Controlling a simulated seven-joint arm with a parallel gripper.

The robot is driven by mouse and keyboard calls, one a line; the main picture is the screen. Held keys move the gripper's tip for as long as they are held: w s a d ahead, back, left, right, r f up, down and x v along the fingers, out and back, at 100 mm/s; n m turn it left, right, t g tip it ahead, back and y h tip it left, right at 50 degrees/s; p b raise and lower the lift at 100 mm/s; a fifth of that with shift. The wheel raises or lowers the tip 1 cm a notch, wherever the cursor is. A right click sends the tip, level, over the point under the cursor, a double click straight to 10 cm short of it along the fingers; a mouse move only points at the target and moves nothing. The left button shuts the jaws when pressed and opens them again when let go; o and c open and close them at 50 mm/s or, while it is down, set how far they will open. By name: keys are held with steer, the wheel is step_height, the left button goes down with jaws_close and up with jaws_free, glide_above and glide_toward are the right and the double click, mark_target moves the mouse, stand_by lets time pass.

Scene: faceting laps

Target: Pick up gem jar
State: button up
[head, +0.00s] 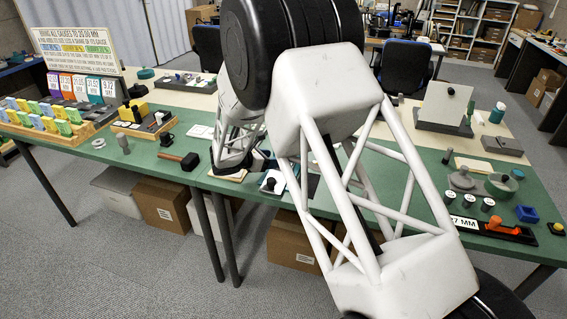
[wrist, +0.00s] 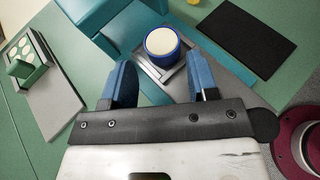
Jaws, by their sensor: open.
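A round blue jar with a cream top (wrist: 162,42), which looks like the gem jar, stands on a grey square plate in the wrist view. My gripper (wrist: 165,68) is open, with its blue fingers spread left and right. The jar shows beyond the fingertips and roughly centred between them, with no finger visibly touching it. Its height relative to the fingers is hard to tell. In the head view my arm covers the middle of the bench, and I cannot make out the jar or my fingers there.
Teal blocks (wrist: 85,14) lie beside the jar. A black flat pad (wrist: 248,33) lies at right, and a dark red round thing (wrist: 296,143) at lower right. In the head view, a hammer (head: 180,159) lies on the green bench and a sign (head: 78,50) stands at left.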

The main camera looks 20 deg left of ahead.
steer(key=shift+x, duration=2.55)
steer(key=shift+f, duration=0.1)
steer(key=c, duration=0.6)
steer(key=shift+r, duration=0.65)
steer(key=shift+s+d+r, duration=0.1)
steer(key=shift+s+r, duration=0.05)
steer(key=shift+r, duration=0.45)
steer(key=shift+s+d+r, duration=0.1)
steer(key=shift+s+r, duration=0.1)
steer(key=shift+r, duration=0.4)
steer(key=s+d, duration=0.2)
steer(key=s, duration=0.2)
steer(key=s+d+r, duration=0.1)
steer(key=s+d, duration=0.2)
steer(key=s, duration=0.1)
steer(key=s+d, duration=0.2)
steer(key=s, duration=0.3)
steer(key=shift+s+d+r, duration=0.1)
steer(key=shift+d+r, duration=0.05)
steer(key=shift+d, duration=0.15)
